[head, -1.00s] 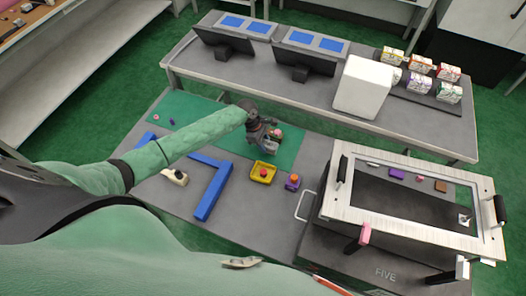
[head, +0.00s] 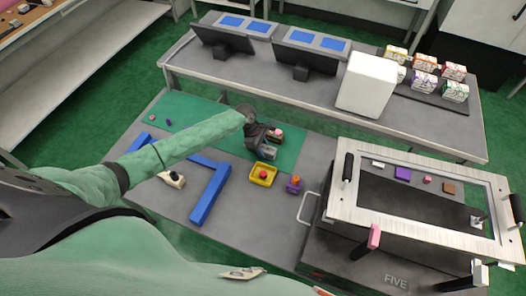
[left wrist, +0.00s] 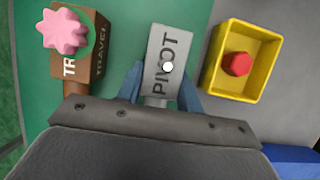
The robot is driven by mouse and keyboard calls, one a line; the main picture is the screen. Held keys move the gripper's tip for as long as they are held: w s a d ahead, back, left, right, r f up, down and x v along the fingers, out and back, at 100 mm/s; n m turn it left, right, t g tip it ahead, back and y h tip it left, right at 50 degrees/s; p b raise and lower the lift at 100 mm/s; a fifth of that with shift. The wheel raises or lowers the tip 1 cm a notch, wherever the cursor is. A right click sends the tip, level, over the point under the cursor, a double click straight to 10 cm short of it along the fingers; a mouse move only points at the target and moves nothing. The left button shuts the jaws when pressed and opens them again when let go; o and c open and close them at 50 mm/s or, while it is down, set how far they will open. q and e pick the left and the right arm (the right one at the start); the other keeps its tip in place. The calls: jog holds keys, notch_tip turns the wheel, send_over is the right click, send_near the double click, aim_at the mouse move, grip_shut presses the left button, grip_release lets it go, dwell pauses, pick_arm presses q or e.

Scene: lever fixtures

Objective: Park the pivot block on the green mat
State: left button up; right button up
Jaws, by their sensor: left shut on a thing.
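The pivot block (left wrist: 168,62) is grey, with the word PIVOT on its top face and a white dot. In the left wrist view it sits between the blue fingers of my left gripper (left wrist: 166,88), which is shut on it. In the head view my left gripper (head: 268,148) is over the right end of the green mat (head: 190,119), and the arm hides part of the mat. The block appears over green mat in the left wrist view; whether it touches the mat I cannot tell. My right gripper is not in view.
A brown TRAVEL block (left wrist: 88,45) with a pink knob (left wrist: 66,30) stands close left of the pivot block. A yellow tray (left wrist: 212,72) with a red button (left wrist: 237,65) is close on the right. A blue L-shaped bar (head: 212,190) and a large framed box (head: 345,215) are nearby.

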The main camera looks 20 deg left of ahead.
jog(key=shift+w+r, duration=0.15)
pick_arm(q)
jog(key=shift+f, duration=0.1)
jog(key=o, duration=1.1)
jog(key=shift+f, duration=0.1)
jog(key=shift+c, duration=0.2)
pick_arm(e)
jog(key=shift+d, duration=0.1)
pick_arm(q)
jog(key=shift+a+r, duration=0.1)
jog(key=shift+r, duration=0.2)
jog(key=b+v, duration=0.2)
jog(key=v, duration=0.8)
jog(key=shift+a+r+b, duration=0.15)
jog(key=shift+r+b, duration=0.1)
jog(key=shift+b, duration=0.1)
jog(key=shift+a+r, duration=0.15)
jog(key=shift+r, duration=0.35)
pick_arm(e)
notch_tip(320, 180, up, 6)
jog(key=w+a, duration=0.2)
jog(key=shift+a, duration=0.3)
